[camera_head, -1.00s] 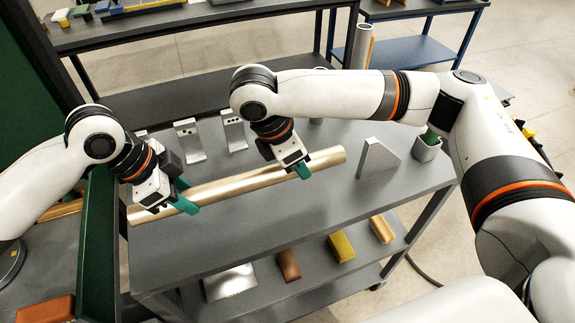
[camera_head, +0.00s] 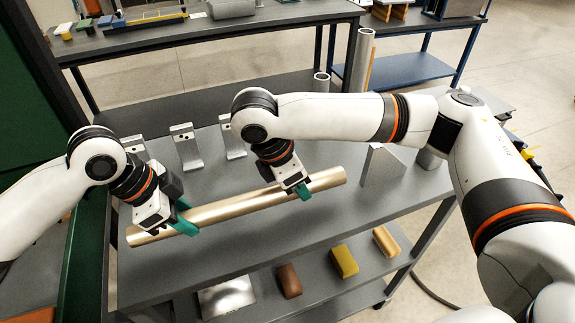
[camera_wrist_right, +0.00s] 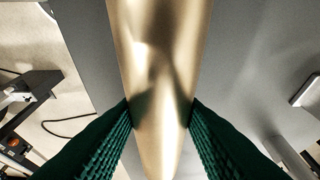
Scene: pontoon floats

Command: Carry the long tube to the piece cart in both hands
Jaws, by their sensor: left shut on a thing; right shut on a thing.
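The long tube (camera_head: 245,204) is a gold-coloured metal cylinder, lying level and slightly slanted, its right end farther back. My left gripper (camera_head: 182,220), with green fingers, is shut on it near its left end. My right gripper (camera_head: 301,190) is shut on it right of its middle. In the right wrist view the tube (camera_wrist_right: 160,60) runs between both green fingers (camera_wrist_right: 160,118). The tube shows over the grey top of a two-level cart (camera_head: 270,232); I cannot tell how high it is above it, or whether this is the piece cart.
Metal brackets (camera_head: 187,148) stand along the cart top's back, and a grey block (camera_head: 383,166) stands right of the tube. The lower shelf holds a brown block (camera_head: 289,281), a yellow block (camera_head: 343,261) and a gold piece (camera_head: 386,240). A dark bench (camera_head: 200,35) stands behind.

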